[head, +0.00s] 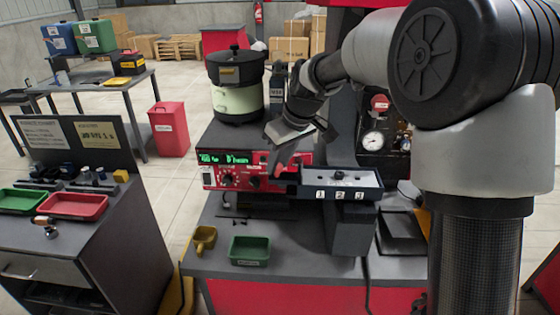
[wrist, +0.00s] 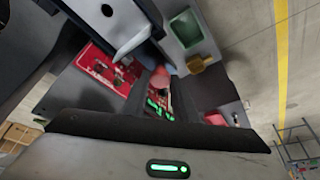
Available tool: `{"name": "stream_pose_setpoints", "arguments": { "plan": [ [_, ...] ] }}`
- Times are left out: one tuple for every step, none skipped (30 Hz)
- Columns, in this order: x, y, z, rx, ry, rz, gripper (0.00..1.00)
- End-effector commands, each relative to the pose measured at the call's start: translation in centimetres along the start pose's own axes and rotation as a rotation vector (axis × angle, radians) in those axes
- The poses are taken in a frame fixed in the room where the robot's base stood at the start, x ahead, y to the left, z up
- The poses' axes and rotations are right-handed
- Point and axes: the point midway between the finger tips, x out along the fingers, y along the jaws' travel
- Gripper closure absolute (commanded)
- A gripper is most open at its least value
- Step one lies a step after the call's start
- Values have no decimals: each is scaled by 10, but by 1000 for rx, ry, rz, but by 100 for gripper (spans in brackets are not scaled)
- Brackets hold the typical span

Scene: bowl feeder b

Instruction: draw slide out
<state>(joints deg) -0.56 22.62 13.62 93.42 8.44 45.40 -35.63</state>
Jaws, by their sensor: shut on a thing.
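The slide unit (head: 358,192) is a grey, shallow, tray-like block with 1, 2 and 3 on its front face and a small dark knob on top. It sits on a dark grey post above the workbench. My gripper (head: 281,167) reaches down at its left end, in front of the red controller.
The red controller (head: 222,178) with a green display stands just behind the gripper. The bowl feeder (head: 237,100) is behind it. A pressure gauge (head: 374,141) is at the right.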

Motion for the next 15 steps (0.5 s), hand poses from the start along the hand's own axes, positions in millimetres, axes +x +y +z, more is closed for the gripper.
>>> {"name": "stream_pose_setpoints", "arguments": {
  "plan": [
    [1,-4,-4,-2,2,-3,100],
    [2,-7,-6,-3,2,-3,100],
    [3,-10,-9,-4,2,-3,100],
    [4,-14,-12,-4,2,-4,100],
    [5,-18,-16,-6,2,-4,100],
    [7,-23,-21,-6,3,-4,100],
    [8,-27,-25,-7,4,-5,100],
    [10,-32,-29,-7,4,-5,100],
    [12,-39,-35,-8,4,-5,100],
    [14,-44,-40,-8,4,-6,100],
    [16,-49,-45,-8,4,-6,100],
    [19,-57,-51,-8,4,-6,100],
    [21,-62,-56,-8,3,-6,100],
    [23,-67,-61,-8,4,-6,100],
    [25,-74,-68,-8,4,-7,100]
  ]
}}
